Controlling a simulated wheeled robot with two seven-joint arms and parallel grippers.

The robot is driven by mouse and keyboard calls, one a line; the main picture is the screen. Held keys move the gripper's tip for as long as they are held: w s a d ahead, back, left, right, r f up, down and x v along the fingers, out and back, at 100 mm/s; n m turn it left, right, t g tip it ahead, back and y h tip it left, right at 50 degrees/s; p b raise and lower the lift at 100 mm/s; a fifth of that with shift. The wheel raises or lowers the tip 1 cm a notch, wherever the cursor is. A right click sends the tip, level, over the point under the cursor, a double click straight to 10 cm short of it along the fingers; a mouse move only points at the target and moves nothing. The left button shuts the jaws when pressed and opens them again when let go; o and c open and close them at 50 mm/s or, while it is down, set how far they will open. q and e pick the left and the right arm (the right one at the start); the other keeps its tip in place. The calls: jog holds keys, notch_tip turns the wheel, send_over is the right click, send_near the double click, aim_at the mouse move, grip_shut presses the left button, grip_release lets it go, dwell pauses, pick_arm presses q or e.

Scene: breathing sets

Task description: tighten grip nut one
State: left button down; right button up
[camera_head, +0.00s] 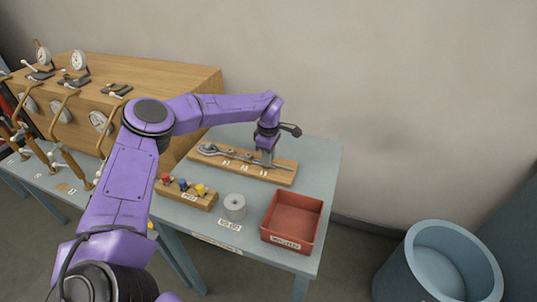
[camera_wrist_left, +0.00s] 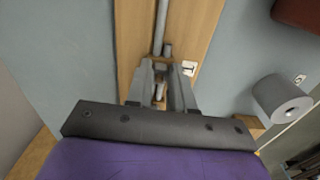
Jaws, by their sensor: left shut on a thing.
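My left gripper (camera_head: 267,155) is lowered over the right part of a wooden tool board (camera_head: 284,178) on the bench. In the left wrist view its two fingers (camera_wrist_left: 161,78) close on a small grey metal tool part. I cannot tell exactly which tool it is. A grey wrench (camera_head: 212,149) lies on the board to the left of the gripper, beside the number labels. Grip nut one cannot be made out; the breathing sets with gauges (camera_head: 99,121) stand at the left, partly behind my arm. My right gripper is not in view.
A small wooden block with red, blue and yellow caps (camera_head: 187,198), a grey roll (camera_head: 234,206) and a red tray (camera_head: 317,222) stand on the blue bench. A wooden cabinet (camera_head: 194,85) is behind. A blue bin (camera_head: 409,283) stands on the floor at right.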

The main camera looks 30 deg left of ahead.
pick_arm(q)
jog(key=shift+a+r+m+p, duration=0.15)
jog(key=shift+m+p, duration=0.2)
jog(key=shift+m, duration=1.25)
jog(key=c, duration=1)
grip_release()
jog(key=shift+r, duration=0.3)
jog(key=shift+r+b, duration=1.05)
jog(key=shift+r, duration=3.85)
